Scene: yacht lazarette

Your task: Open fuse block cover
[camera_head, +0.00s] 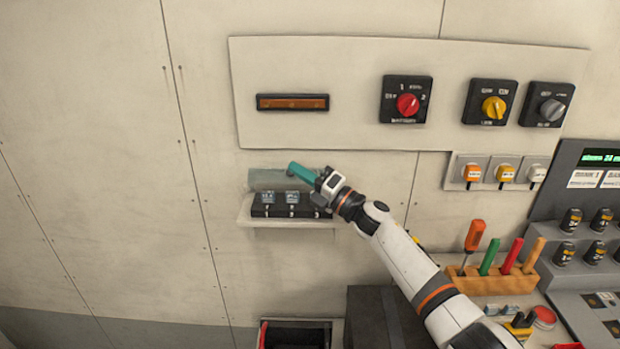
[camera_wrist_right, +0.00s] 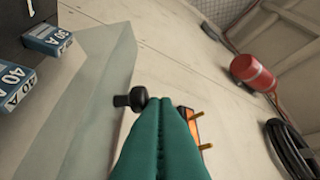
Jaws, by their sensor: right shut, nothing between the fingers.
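The black fuse block (camera_head: 292,211) sits on a small pale shelf on the wall, its blue-grey fuses exposed. Fuses marked 40 A (camera_wrist_right: 14,85) and 30 A show in the right wrist view. The clear fuse block cover (camera_head: 264,180) stands raised behind the block; it also shows as a see-through sheet (camera_wrist_right: 85,100) in the wrist view, with a black knob (camera_wrist_right: 136,98) at its edge. My right gripper (camera_head: 296,169) has its green fingers shut and empty, in front of the raised cover. The fingertips (camera_wrist_right: 158,104) appear close to the knob; contact is unclear. My left gripper is out of view.
Above is a wall panel with an orange bar (camera_head: 292,102) and rotary switches (camera_head: 406,99). At right are a tool rack (camera_head: 492,282) and a control console (camera_head: 585,235). An open black bin (camera_head: 296,334) and a dark box (camera_head: 380,318) stand below.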

